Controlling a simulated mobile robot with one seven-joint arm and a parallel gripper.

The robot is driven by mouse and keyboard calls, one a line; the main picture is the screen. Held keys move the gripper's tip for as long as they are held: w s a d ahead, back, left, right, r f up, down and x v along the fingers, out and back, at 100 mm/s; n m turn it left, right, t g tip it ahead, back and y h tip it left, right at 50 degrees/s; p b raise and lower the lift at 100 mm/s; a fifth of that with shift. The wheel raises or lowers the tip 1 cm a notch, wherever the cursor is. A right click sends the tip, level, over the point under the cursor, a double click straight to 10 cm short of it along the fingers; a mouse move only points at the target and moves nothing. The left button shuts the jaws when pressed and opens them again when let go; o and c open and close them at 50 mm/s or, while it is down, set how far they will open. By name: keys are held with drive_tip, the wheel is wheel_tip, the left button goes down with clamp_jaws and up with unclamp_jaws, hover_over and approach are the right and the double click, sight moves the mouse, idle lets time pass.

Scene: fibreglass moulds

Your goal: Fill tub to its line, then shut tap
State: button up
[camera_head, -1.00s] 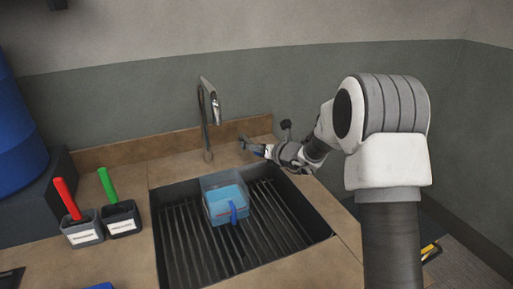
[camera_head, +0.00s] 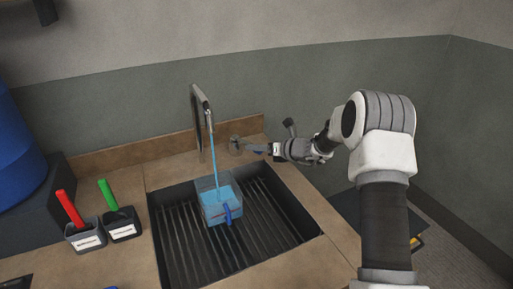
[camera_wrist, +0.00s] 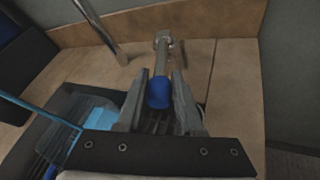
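A clear tub (camera_head: 207,186) with a blue handle (camera_head: 228,214) stands upright on the sink grate. It holds blue water (camera_head: 219,199); a faint reddish line shows on its front wall, but I cannot tell the water level against it exactly. The tap spout (camera_head: 197,115) runs a thin blue stream (camera_head: 214,160) into the tub. My gripper (camera_head: 258,148) is right of the tap. The tub (camera_wrist: 85,108) shows at lower left there.
The dark slatted sink (camera_head: 180,240) is set in a brown counter (camera_head: 300,200). Left of it stand two small labelled holders (camera_head: 86,236) with red and green handles. A blue barrel (camera_head: 18,150) is at far left. A wall rises behind the tap.

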drive_tip(key=o, duration=0.3)
drive_tip(key=shift+o, duration=0.2)
drive_tip(key=v, duration=1.7)
drive_tip(key=shift+s+p, duration=0.25)
drive_tip(key=shift+p, duration=0.2)
drive_tip(key=shift+d, duration=0.15)
